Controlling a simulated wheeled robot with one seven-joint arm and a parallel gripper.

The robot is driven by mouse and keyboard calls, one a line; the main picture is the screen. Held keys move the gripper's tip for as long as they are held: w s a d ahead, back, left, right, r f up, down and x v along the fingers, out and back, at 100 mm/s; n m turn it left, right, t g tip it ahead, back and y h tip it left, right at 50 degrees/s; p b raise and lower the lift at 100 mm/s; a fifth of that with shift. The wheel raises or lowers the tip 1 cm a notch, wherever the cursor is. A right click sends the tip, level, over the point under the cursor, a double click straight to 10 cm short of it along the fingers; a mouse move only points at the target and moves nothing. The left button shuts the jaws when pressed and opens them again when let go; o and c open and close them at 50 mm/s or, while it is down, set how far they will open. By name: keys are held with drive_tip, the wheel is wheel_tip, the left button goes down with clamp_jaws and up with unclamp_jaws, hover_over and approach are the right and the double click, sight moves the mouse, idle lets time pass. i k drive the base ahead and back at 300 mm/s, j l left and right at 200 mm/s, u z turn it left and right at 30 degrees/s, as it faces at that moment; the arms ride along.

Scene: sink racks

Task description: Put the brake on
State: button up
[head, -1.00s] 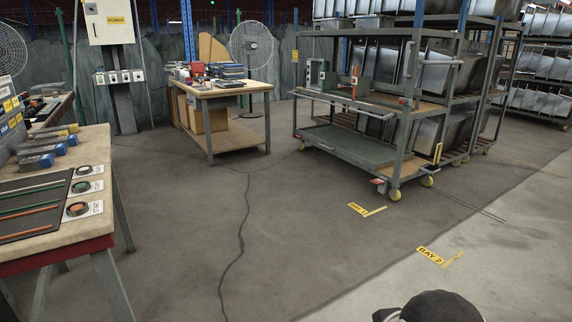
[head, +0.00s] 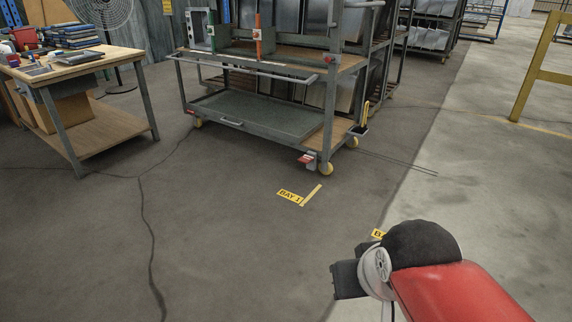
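The grey steel rack cart (head: 262,118) stands at the upper middle on yellow-wheeled casters. At its front right corner a caster (head: 326,169) carries a small red pedal (head: 306,158), which looks like the brake. The pedal's exact angle is too small to tell. My arm reaches in from the lower right, red with a black rounded joint. My gripper's fingers are not clearly visible; a dark block at the arm's end shows at the lower right. The arm is well apart from the cart and the pedal.
A wooden workbench (head: 70,66) with books and tools stands at the left. Yellow BAY 1 floor marking (head: 290,196) lies in front of the caster. A yellow rail (head: 540,80) stands at the right. The floor between me and the cart is clear.

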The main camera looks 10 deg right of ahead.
sight(306, 158)
drive_tip(key=i+j+z, duration=0.35)
drive_tip(key=i+j, duration=0.2)
drive_tip(key=i+l, duration=0.3)
drive_tip(key=i, duration=0.25)
drive_tip(key=i+l+u, duration=0.15)
drive_tip(key=i+l, duration=0.15)
drive_tip(key=i, duration=0.3)
drive_tip(key=i+l, duration=0.35)
drive_tip(key=i, duration=0.2)
drive_tip(key=i+l+u, duration=0.1)
drive_tip(key=i+l, duration=0.25)
drive_tip(key=i, duration=0.45)
